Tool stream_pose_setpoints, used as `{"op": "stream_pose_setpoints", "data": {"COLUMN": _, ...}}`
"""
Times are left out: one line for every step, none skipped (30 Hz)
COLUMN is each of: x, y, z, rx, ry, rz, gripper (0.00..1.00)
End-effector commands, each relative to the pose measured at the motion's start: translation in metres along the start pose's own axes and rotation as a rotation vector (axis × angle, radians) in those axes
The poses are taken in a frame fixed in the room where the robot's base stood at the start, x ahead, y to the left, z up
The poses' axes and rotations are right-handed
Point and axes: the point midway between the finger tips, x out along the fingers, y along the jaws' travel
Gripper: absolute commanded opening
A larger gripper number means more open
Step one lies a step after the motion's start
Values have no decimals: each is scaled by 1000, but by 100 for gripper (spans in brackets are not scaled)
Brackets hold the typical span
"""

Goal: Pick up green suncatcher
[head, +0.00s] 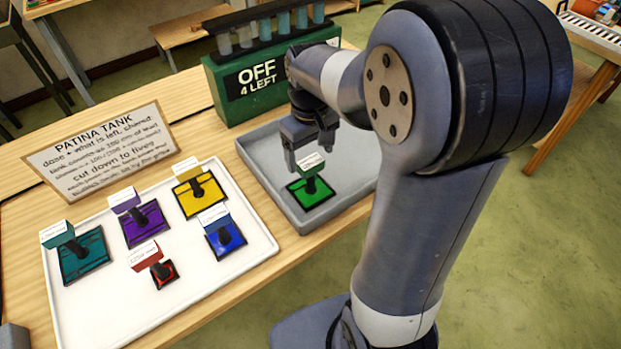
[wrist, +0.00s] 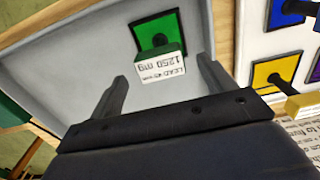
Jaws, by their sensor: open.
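The green suncatcher (head: 317,197) is a small dark-edged green square with a dark upright knob and a white-and-green tag. It lies in the grey tray (head: 262,155). My gripper (head: 308,158) is above and just behind the suncatcher in the head view. In the wrist view my gripper (wrist: 163,68) has its fingers wide apart, with the tag between and beyond their tips. Nothing is held.
A white tray (head: 190,295) on the left holds several suncatchers: teal (head: 84,260), purple (head: 145,230), yellow (head: 188,200), blue (head: 222,243) and a small red one (head: 168,273). A green tank (head: 228,92) marked "OFF 4 LEFT" stands behind the grey tray. A "PATINA TANK" sign (head: 100,150) stands behind the white tray.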

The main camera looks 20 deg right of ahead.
Motion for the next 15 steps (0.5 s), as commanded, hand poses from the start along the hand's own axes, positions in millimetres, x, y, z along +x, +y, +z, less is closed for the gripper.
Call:
{"op": "stream_pose_setpoints", "data": {"x": 5, "y": 0, "z": 1, "rx": 0, "ry": -5, "rz": -2, "gripper": 78}}
{"op": "stream_pose_setpoints", "data": {"x": 8, "y": 0, "z": 2, "rx": 0, "ry": -5, "rz": -2, "gripper": 78}}
{"op": "stream_pose_setpoints", "data": {"x": 14, "y": -1, "z": 2, "rx": 0, "ry": -6, "rz": -2, "gripper": 78}}
{"op": "stream_pose_setpoints", "data": {"x": 19, "y": -1, "z": 2, "rx": 0, "ry": -6, "rz": -2, "gripper": 78}}
{"op": "stream_pose_setpoints", "data": {"x": 24, "y": -1, "z": 3, "rx": 0, "ry": -7, "rz": -2, "gripper": 78}}
{"op": "stream_pose_setpoints", "data": {"x": 29, "y": -1, "z": 3, "rx": 0, "ry": -6, "rz": -2, "gripper": 78}}
{"op": "stream_pose_setpoints", "data": {"x": 34, "y": -1, "z": 3, "rx": 0, "ry": -5, "rz": -2, "gripper": 78}}
{"op": "stream_pose_setpoints", "data": {"x": 39, "y": -1, "z": 3, "rx": 0, "ry": -6, "rz": -2, "gripper": 78}}
{"op": "stream_pose_setpoints", "data": {"x": 43, "y": -1, "z": 2, "rx": 0, "ry": -4, "rz": -1, "gripper": 78}}
{"op": "stream_pose_setpoints", "data": {"x": 45, "y": -1, "z": 2, "rx": 0, "ry": -3, "rz": -1, "gripper": 78}}
{"op": "stream_pose_setpoints", "data": {"x": 47, "y": -1, "z": 2, "rx": 0, "ry": -3, "rz": -1, "gripper": 78}}
{"op": "stream_pose_setpoints", "data": {"x": 49, "y": -1, "z": 2, "rx": 0, "ry": -2, "rz": -1, "gripper": 78}}
{"op": "stream_pose_setpoints", "data": {"x": 50, "y": -1, "z": 2, "rx": 0, "ry": -1, "rz": -1, "gripper": 78}}
{"op": "stream_pose_setpoints", "data": {"x": 50, "y": -1, "z": 2, "rx": 0, "ry": -1, "rz": 0, "gripper": 78}}
{"op": "stream_pose_setpoints", "data": {"x": 50, "y": -1, "z": 2, "rx": 0, "ry": 0, "rz": 0, "gripper": 78}}
